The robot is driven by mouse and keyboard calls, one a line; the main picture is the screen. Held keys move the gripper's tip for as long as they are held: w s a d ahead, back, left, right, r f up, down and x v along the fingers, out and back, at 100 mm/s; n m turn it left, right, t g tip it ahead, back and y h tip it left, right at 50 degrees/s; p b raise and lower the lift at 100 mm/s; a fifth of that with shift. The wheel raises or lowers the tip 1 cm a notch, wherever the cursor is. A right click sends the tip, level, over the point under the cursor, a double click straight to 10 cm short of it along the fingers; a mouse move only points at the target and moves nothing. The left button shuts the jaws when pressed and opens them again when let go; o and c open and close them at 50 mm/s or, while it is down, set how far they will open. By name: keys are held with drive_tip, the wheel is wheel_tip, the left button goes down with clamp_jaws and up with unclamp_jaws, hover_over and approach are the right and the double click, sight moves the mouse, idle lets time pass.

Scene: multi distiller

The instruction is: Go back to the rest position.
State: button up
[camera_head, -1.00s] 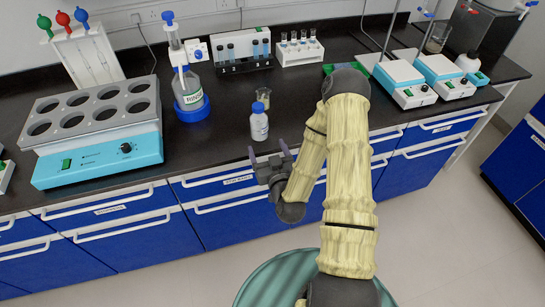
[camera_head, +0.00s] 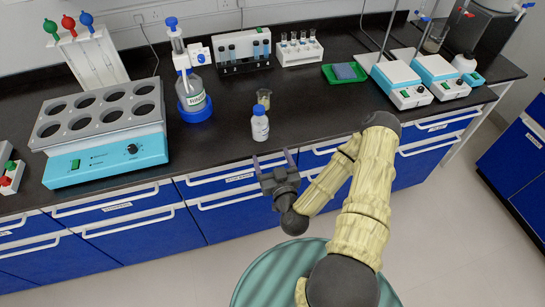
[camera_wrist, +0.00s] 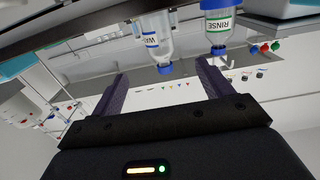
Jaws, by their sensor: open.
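My gripper (camera_head: 273,161) is open and empty in the head view, in front of the bench's front edge, with my arm folded to its right. A white bottle with a blue cap (camera_head: 260,124) stands upright on the black bench just beyond the fingertips, apart from them. In the wrist view, which is upside down, the open fingers (camera_wrist: 160,88) show with nothing between them. The labelled bottle (camera_wrist: 157,42) and the RINSE bottle (camera_wrist: 218,22) appear beyond them.
A small beaker (camera_head: 264,98) stands behind the white bottle. The RINSE dispenser bottle (camera_head: 192,97), a block with several wells (camera_head: 104,128), tube racks (camera_head: 299,50), a green tray (camera_head: 344,74) and hot plates (camera_head: 402,84) stand on the bench. Blue drawers (camera_head: 228,196) lie below my gripper.

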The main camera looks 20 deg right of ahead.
idle(0.5)
drive_tip(key=w+a+f+n+g+y, duration=0.1)
drive_tip(key=a+n+g+y, duration=0.4)
drive_tip(key=n, duration=0.1)
drive_tip(key=s+d+r+m+g+h, duration=0.2)
drive_tip(key=s+r+m+g, duration=0.1)
drive_tip(key=s+r+g, duration=0.2)
drive_tip(key=s+d+r+m+g+h+p, duration=0.1)
drive_tip(key=s+d+r+m+g+h, duration=0.1)
drive_tip(key=s+r+g, duration=0.3)
drive_tip(key=s+r+m+h, duration=0.1)
drive_tip(key=s+r, duration=0.2)
drive_tip(key=r, duration=0.3)
drive_tip(key=shift+s+d, duration=0.2)
drive_tip(key=shift+s, duration=0.2)
idle(1.1)
